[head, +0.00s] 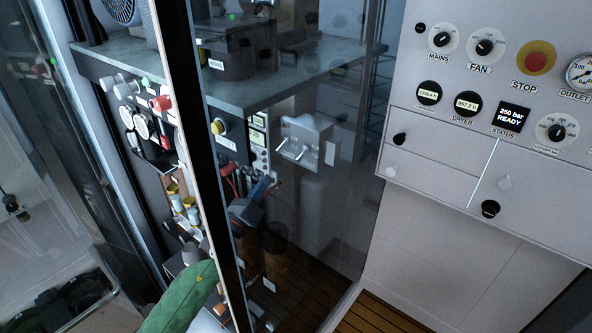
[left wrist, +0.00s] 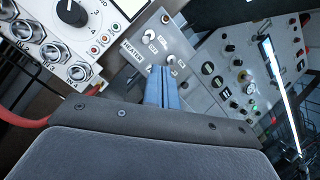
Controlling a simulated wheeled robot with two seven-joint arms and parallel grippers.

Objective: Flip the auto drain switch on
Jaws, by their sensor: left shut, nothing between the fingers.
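My left gripper (head: 263,189) shows in the head view as blue fingers on a dark body, among the equipment at the centre left. In the left wrist view its blue fingers (left wrist: 162,88) are together with nothing between them. The fingertips are at the lower part of a small grey panel (left wrist: 184,44) with toggle switches and small labels. One toggle (left wrist: 171,59) is just beyond the tips. Whether the fingers touch it cannot be told. One label seems to read "HEATER"; I cannot make out which switch is auto drain. My right gripper is not in view.
A white panel (left wrist: 75,35) with a large knob and several round sockets is left of the fingers in the wrist view. A large control panel (head: 430,165) with knobs and a stop button (head: 537,58) stands right in the head view. A dark upright post (head: 190,120) crosses the left side.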

